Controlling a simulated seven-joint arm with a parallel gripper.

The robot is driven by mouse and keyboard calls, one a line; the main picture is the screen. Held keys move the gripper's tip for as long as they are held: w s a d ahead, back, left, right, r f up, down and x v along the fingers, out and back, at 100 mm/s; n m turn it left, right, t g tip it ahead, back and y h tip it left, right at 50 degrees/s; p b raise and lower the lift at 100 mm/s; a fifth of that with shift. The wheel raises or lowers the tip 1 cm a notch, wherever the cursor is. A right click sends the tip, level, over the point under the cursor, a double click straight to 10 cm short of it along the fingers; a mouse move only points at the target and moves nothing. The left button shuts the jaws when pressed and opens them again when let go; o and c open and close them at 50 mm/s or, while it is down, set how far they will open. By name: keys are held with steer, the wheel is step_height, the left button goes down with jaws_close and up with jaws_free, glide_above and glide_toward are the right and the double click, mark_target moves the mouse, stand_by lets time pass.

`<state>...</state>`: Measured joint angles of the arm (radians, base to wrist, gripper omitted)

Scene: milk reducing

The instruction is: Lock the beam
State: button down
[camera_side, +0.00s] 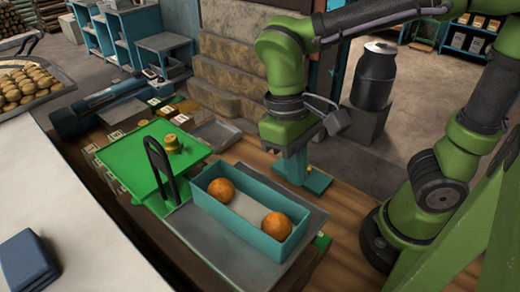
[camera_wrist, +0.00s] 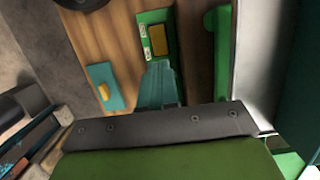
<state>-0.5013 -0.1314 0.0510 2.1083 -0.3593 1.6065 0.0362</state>
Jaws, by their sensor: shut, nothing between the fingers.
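My gripper (camera_side: 298,177) points down at the right of the scale, its teal fingers together with nothing between them. Its narrow fingers also show in the wrist view (camera_wrist: 158,72). A teal plate (camera_side: 319,183) with a yellow piece lies close to the fingertips; in the wrist view the teal plate (camera_wrist: 98,74) is left of them. A green plate with a yellow block (camera_wrist: 158,42) and small white labels is just beyond the fingers. The scale has a green pan (camera_side: 133,165) and a grey pan (camera_side: 228,257). I cannot make out the beam or its lock clearly.
A brass weight (camera_side: 173,143) stands on the green pan. A teal open box (camera_side: 240,232) with two orange fruits sits on the grey pan. A black loop handle (camera_side: 157,160) rises between the pans. A dark milk can (camera_side: 374,78) stands on a block behind.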

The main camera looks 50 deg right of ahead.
steer(key=x, duration=1.3)
steer(key=shift+f, duration=0.35)
steer(key=shift+s, duration=0.1)
steer(key=shift+s+f, duration=0.25)
steer(key=shift+f, duration=0.15)
